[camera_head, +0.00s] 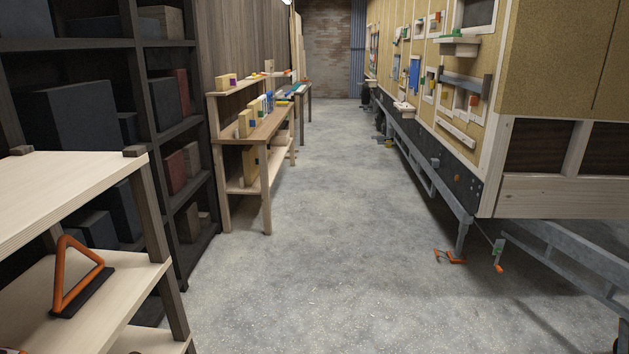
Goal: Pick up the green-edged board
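I cannot make out for certain which piece is the green-edged board at this distance. Several pale wooden boards with small coloured marks stand upright on the wooden workbench (268,130) ahead on the left. One pale board (245,124) stands on its top near the front end. Another pale board (249,168) stands on the lower shelf, with a small dark or greenish mark on its edge. Neither of my grippers is in view.
A pale shelf unit (75,180) is close at left, holding an orange triangle stand (76,280). Dark shelving (140,100) stands behind it. The trailer hut (540,60) is at right, its metal frame (420,170) low along the aisle. The concrete floor (330,220) between is clear.

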